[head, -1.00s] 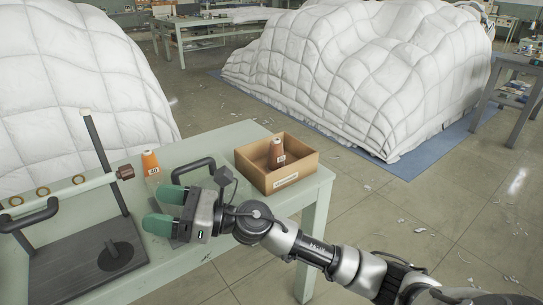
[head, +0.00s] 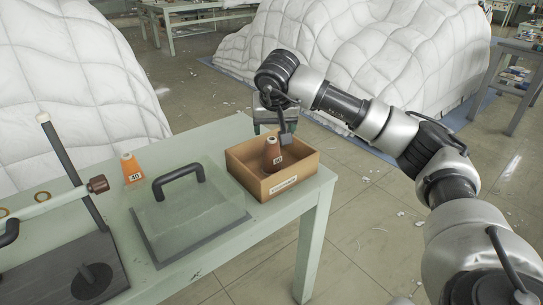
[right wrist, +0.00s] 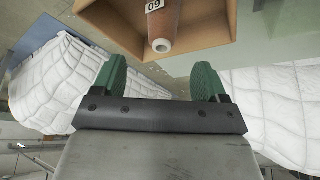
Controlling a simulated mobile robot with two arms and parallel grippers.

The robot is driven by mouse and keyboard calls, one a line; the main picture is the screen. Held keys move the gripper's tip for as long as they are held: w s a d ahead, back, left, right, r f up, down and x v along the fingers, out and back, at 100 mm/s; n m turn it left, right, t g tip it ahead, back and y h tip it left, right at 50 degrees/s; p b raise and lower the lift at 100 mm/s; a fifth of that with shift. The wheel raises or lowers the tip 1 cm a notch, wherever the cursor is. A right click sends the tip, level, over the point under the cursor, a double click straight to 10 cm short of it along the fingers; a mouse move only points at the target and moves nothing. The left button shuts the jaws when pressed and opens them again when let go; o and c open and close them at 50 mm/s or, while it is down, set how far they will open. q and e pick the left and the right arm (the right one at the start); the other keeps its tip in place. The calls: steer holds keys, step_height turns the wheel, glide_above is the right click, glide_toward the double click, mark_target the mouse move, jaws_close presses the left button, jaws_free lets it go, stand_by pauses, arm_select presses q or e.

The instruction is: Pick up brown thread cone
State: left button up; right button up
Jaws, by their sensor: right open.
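The brown thread cone (head: 272,158) stands upright inside an open cardboard box (head: 243,179) on the pale green table, with a white number label on its side. My right gripper (head: 274,124) is above the back of the box, fingers pointing down, open and empty. In the right wrist view the cone (right wrist: 163,28) shows at the top centre, beyond the gap between the green fingers (right wrist: 160,80), and is not touched. Its pale tip faces the camera. My left gripper is not in view.
An orange thread cone (head: 131,169) stands on the table (head: 215,141) left of the box. A flat plate with a black handle (head: 180,183) lies between them. A rod stand (head: 63,157) is at the left. White duvet heaps (head: 80,70) lie behind.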

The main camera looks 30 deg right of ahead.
mark_target(272, 140)
steer(key=x, duration=0.7)
steer(key=shift+w+d+b, duration=0.1)
steer(key=shift+w+b, duration=0.2)
steer(key=shift+w, duration=0.2)
steer(key=shift+w+d+f, duration=0.1)
steer(key=shift+f, duration=0.2)
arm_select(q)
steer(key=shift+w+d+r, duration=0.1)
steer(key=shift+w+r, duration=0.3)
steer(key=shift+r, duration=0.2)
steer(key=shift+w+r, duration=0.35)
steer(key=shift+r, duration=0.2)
arm_select(e)
steer(key=shift+r, duration=0.1)
steer(key=shift+c, duration=0.3)
steer(key=c, duration=0.5)
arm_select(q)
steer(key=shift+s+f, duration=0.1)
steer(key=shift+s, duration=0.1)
arm_select(e)
steer(key=c, duration=0.8)
steer(key=shift+o, duration=0.2)
